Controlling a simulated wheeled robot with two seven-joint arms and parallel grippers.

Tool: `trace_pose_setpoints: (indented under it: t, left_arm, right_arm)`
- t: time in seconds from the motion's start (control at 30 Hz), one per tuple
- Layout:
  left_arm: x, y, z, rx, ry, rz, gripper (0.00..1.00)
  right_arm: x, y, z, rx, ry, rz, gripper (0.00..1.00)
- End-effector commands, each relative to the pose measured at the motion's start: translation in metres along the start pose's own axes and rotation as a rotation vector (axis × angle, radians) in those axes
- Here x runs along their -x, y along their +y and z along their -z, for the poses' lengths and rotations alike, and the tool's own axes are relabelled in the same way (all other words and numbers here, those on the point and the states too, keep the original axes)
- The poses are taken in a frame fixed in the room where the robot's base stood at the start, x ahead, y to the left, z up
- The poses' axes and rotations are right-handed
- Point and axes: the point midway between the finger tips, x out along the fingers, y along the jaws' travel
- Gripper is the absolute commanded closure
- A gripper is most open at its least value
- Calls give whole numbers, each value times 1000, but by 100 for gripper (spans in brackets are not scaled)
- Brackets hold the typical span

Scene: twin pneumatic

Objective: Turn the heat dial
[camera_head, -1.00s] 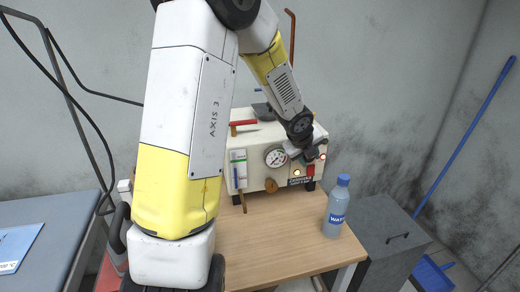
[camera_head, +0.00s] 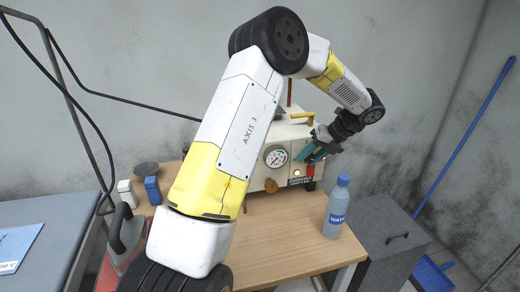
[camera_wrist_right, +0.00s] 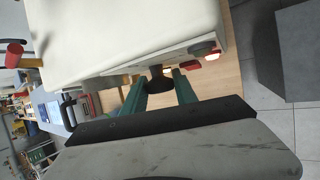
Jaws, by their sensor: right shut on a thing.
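The cream machine (camera_head: 262,138) stands at the back of the wooden table. My right gripper (camera_head: 308,152) is at the right part of its front panel, beside the pressure gauge (camera_head: 275,156) and above the small lit lamp (camera_head: 297,172). In the right wrist view, the teal fingers of my right gripper (camera_wrist_right: 160,86) are shut on a dark knob (camera_wrist_right: 160,80) at the machine's front, which appears to be the heat dial. The head view has the dial hidden behind the fingers, so its angle cannot be read. My left gripper is in no view.
A blue water bottle (camera_head: 337,207) stands at the table's (camera_head: 275,228) right edge. A brown knob (camera_head: 270,185) and a red switch (camera_head: 310,171) are on the panel. An iron (camera_head: 128,232) and small containers (camera_head: 152,190) are at left. The table's middle front is clear.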

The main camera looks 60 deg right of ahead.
Motion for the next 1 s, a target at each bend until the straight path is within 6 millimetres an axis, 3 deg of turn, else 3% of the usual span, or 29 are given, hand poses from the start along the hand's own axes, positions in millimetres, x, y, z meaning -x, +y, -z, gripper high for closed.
trace_pose_setpoints:
  t: [1.0]
  left_arm:
    - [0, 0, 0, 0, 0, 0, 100]
  right_arm:
    - [-1, -2, 3, -364, -3, -876, 100]
